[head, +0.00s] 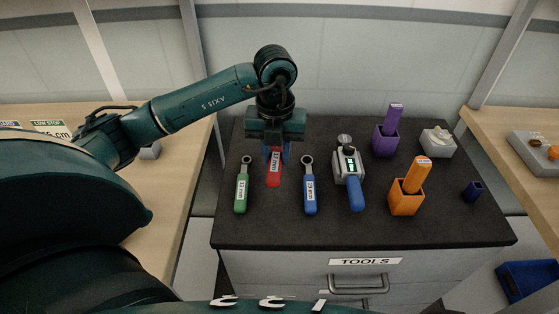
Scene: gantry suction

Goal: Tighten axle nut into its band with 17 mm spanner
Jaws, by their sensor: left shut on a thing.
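My left gripper (277,154) points down over the tool cabinet's dark top and is shut on the red-handled spanner (274,178). The gripper hides the spanner's head. A green-handled spanner (241,192) lies to its left and a blue-handled spanner (310,190) to its right, both with ring heads at the far end. The size labels on the handles are too small to read. No axle nut can be made out. My right gripper is not in view.
Right of the spanners are a grey tool with a green display and blue handle (348,165), a purple holder (384,143), an orange holder (405,202), a white box (438,142) and a small dark blue block (472,191). Wooden benches flank the cabinet (362,236).

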